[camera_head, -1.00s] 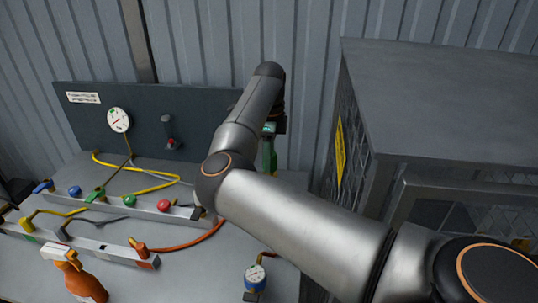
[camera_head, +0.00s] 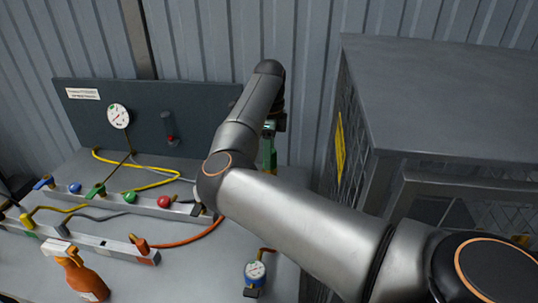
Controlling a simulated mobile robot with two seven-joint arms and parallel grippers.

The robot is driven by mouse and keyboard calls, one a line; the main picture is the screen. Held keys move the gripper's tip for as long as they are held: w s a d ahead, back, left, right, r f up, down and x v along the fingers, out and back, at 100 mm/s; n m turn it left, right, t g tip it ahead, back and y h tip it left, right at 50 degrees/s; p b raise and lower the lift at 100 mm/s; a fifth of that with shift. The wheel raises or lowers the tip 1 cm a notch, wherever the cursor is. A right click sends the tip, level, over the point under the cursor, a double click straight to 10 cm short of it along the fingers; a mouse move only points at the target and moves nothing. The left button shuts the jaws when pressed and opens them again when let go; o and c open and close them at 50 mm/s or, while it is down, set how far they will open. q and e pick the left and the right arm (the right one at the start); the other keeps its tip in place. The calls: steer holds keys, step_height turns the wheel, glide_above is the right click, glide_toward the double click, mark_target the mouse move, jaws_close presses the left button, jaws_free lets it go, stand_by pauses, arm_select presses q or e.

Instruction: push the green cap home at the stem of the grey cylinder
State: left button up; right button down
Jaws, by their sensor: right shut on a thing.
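My right arm reaches across the picture to the back of the bench. My right gripper (camera_head: 272,126) is beyond its bent wrist, mostly hidden by my own arm. It is shut on a green piece (camera_head: 268,153), taken to be the green cap, which shows as a narrow upright strip below the gripper. The grey cylinder and its stem cannot be made out; my arm covers that area, so I cannot tell how the cap sits on the stem. My left gripper is not in view.
Two rails (camera_head: 147,205) carry coloured knobs and hoses at the left. A panel (camera_head: 90,125) with a gauge (camera_head: 118,116) stands behind. An orange spray bottle (camera_head: 86,281) and a small blue gauge (camera_head: 254,273) are in front. A grey mesh cage (camera_head: 450,90) stands close on the right.

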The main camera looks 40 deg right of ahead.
steer(key=shift+f, duration=0.75)
stand_by(0.3)
steer(key=shift+c, duration=2)
jaws_free()
step_height(320, 180, up, 12)
steer(key=shift+r+b, duration=0.25)
steer(key=shift+b, duration=0.2)
